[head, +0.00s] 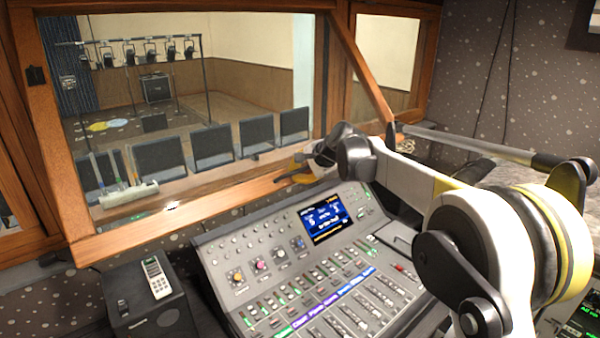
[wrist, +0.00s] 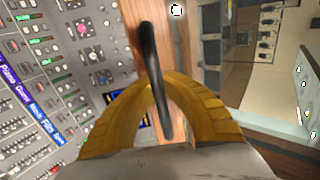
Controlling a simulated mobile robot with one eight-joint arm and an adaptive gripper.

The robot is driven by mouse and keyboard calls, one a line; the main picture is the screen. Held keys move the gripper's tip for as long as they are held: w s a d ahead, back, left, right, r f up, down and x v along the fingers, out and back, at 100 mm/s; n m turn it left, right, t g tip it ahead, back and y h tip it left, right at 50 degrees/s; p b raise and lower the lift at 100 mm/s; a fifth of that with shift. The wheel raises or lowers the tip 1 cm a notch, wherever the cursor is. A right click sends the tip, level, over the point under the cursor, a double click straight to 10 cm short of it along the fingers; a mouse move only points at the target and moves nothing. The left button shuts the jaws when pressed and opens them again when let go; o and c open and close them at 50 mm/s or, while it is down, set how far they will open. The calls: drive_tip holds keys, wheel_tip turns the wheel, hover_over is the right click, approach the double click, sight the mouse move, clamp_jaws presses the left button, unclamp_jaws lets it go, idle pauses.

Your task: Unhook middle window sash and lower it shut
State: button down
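The middle window sash (head: 360,70) is a wooden frame with a slanting right side in the head view; it looks tilted out from the wall. Its glass shows the room beyond. My gripper (head: 290,172) is at the lower wooden rail (head: 240,197), near its right end, partly hidden by my wrist. In the wrist view my gripper's yellow fingers (wrist: 165,86) arch together with their tips at a dark curved bar (wrist: 149,55), which looks like a handle. The bar runs between the tips and into the arch. A wooden strip lies behind it. I cannot make out a hook.
A mixing console (head: 300,265) with a lit screen stands below the window, under my arm. A black speaker (head: 150,310) with a remote (head: 156,277) on it is at the lower left. Wooden frames border the window.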

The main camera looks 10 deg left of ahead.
drive_tip(key=shift+x, duration=3.1)
drive_tip(key=c, duration=1.2)
unclamp_jaws()
drive_tip(key=shift+r, duration=0.1)
